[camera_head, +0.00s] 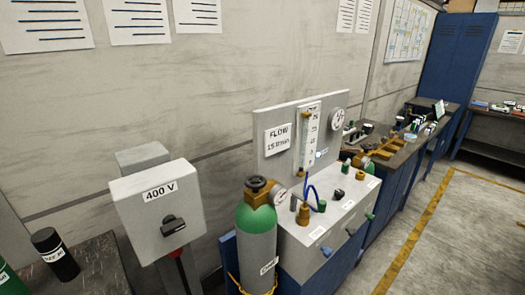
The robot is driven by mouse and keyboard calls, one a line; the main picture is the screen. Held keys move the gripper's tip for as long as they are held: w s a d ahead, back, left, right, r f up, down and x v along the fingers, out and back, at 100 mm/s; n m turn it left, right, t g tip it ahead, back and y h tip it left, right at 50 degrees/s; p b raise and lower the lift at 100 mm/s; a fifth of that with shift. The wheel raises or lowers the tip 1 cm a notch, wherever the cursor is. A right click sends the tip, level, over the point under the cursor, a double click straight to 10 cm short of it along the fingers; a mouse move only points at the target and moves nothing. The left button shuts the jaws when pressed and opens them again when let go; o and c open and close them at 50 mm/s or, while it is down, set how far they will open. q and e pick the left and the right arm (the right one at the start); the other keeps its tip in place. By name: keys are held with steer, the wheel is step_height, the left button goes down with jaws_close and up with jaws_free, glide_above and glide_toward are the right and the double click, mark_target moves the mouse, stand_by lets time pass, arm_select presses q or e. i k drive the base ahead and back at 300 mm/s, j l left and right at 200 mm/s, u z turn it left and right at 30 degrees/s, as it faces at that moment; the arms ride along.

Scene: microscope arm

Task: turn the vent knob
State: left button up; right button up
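A grey gas panel box (336,222) stands right of centre. A small black knob (338,193) sits on its top face. A green-tipped handle (369,216) and a blue-tipped handle (326,251) stick out of its front. No label that I can read says which of these is the vent knob. A flow meter column (309,135) and a round gauge (337,119) are on the upright back plate (278,112). Neither of my grippers is in view.
Open floor (455,235) lies to the right.

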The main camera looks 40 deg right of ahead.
mark_target(370, 218)
steer(key=z, duration=1.7)
